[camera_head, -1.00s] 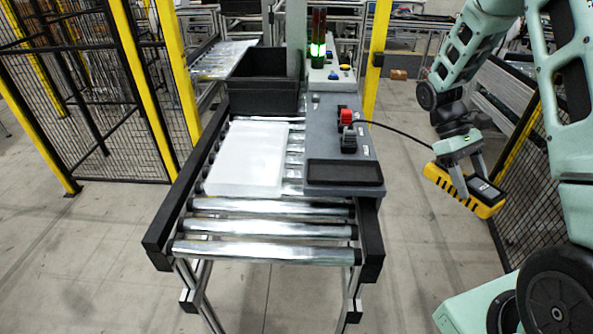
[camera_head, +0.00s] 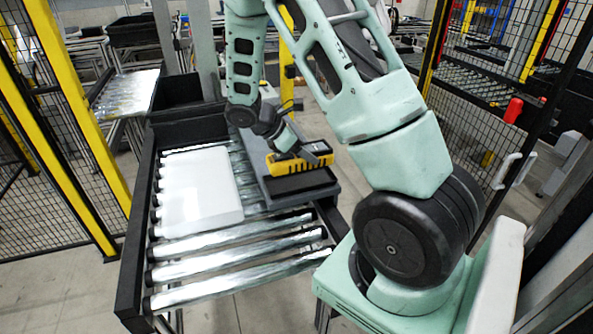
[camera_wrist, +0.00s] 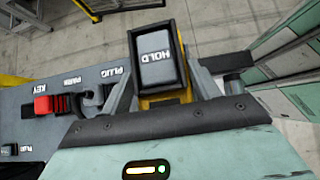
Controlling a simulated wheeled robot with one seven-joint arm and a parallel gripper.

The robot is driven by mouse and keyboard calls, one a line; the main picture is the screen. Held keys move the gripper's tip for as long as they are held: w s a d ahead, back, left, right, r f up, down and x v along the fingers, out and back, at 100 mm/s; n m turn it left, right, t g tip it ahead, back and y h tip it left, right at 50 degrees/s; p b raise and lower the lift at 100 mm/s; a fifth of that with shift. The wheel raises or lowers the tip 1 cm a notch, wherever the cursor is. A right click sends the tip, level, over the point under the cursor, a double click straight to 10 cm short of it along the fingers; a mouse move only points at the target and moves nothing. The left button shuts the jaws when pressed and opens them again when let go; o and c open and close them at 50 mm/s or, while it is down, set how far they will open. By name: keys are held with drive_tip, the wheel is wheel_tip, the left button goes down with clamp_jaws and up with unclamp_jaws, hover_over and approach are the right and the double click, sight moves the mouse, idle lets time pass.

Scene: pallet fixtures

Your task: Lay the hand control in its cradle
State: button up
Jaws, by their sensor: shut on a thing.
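The hand control is a yellow pendant (camera_head: 285,167) with a black face. The cradle is the dark rectangular recess (camera_head: 300,184) at the near end of the console. The hand control is at the recess's far side in the head view; I cannot tell whether they touch. My arm hides much of the console's far part.
A white sheet (camera_head: 198,190) lies on the roller conveyor (camera_head: 225,253) left of the console. A black bin (camera_head: 190,122) stands behind. In the wrist view a red key switch (camera_wrist: 52,104) and the PARK and PLUG fittings are beside the gripper. Mesh fencing (camera_head: 40,195) stands at left.

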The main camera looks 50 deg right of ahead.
drive_tip(key=shift+f+p, duration=0.65)
drive_tip(key=shift+f, duration=2.35)
drive_tip(key=shift+f, duration=0.15)
drive_tip(key=o, duration=1.2)
